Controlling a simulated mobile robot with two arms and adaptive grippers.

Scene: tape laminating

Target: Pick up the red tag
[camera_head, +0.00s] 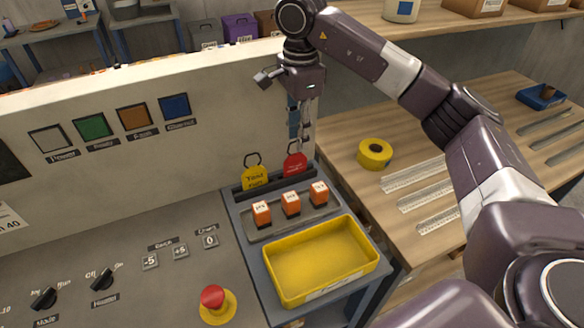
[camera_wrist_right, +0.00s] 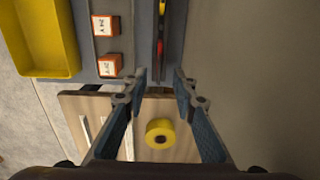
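The red tag (camera_head: 294,165) stands upright in a dark slotted holder (camera_head: 272,183), to the right of a yellow tag (camera_head: 255,178). A dark ring tops it. My right gripper (camera_head: 302,143) points down just above the red tag, its fingertips close to the ring. In the right wrist view the gripper (camera_wrist_right: 160,76) is open, with nothing between its fingers. The red tag (camera_wrist_right: 161,38) shows there edge-on as a thin strip in the slot, beyond the fingertips. My left gripper is not in view.
Several small orange boxes (camera_head: 291,205) and a yellow bin (camera_head: 318,262) sit in front of the tags. A panel wall (camera_head: 215,130) rises behind them. A yellow tape roll (camera_head: 374,153) lies on the wooden table at right. A red button (camera_head: 213,297) is at the front.

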